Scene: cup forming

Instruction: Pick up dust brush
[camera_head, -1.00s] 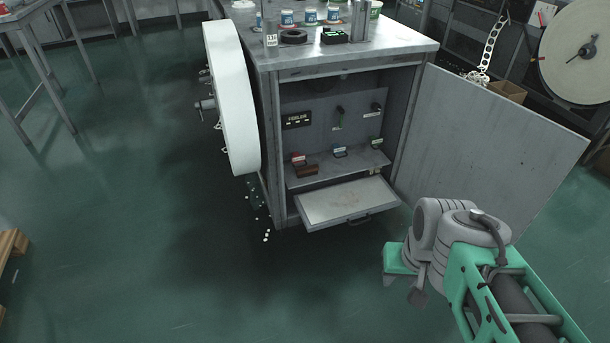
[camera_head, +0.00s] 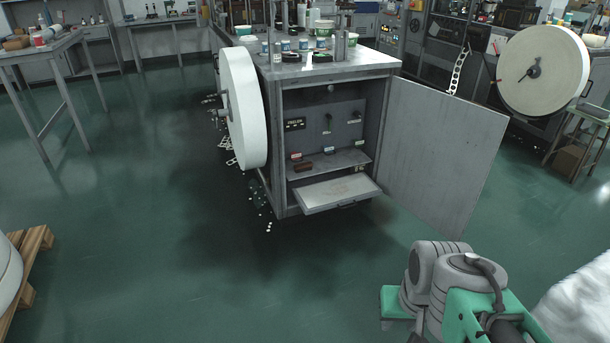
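An open metal cabinet (camera_head: 276,140) stands at the center. A small brown object (camera_head: 303,166) lies on its inner shelf (camera_head: 340,160) at the left; it may be the dust brush, but it is too small to be sure. Small tools with handles (camera_head: 327,122) hang on the back panel, and several small labeled items (camera_head: 328,150) stand on the shelf. Part of my own arm shows at the bottom right, well apart from the cabinet. My gripper's fingers do not show.
The cabinet door (camera_head: 440,155) stands open to the right, and a low drawer (camera_head: 335,194) is pulled out. A large white reel (camera_head: 245,108) is on the cabinet's left side. A wooden pallet (camera_head: 32,243) is at left, a white bulky thing (camera_head: 580,310) at right. Floor in front is clear.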

